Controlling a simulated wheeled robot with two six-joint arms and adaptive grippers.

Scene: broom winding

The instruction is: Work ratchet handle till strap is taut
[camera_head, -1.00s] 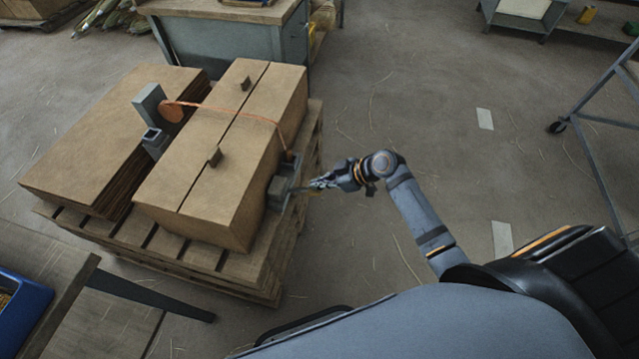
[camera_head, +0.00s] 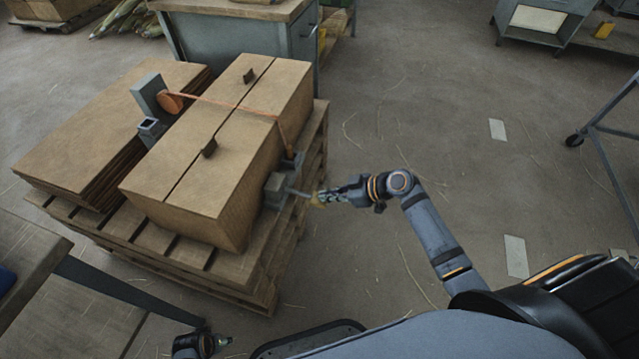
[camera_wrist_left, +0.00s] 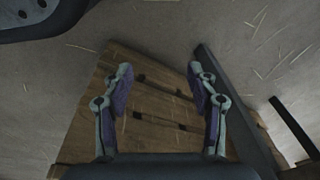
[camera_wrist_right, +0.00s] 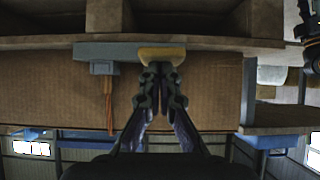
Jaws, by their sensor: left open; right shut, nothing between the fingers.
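The orange strap (camera_head: 230,105) runs from an orange disc (camera_head: 170,102) on a grey post, over the cardboard box (camera_head: 215,150), and down its right side to the grey ratchet (camera_head: 275,190). Its line bows slightly across the top. The ratchet's handle points right, away from the box; its yellow grip (camera_wrist_right: 162,54) shows in the right wrist view. My right gripper (camera_head: 320,198) is shut and empty, its fingertips (camera_wrist_right: 160,82) at the grip; contact is unclear. My left gripper (camera_head: 218,343) is open and empty at the bottom, apart from the load, over pallet boards in its wrist view (camera_wrist_left: 162,85).
The box and a stack of flat cardboard (camera_head: 90,140) sit on a wooden pallet (camera_head: 250,280). A bench (camera_head: 235,45) stands behind. A wooden table (camera_head: 30,260) is at lower left and a wheeled frame (camera_head: 610,130) at right.

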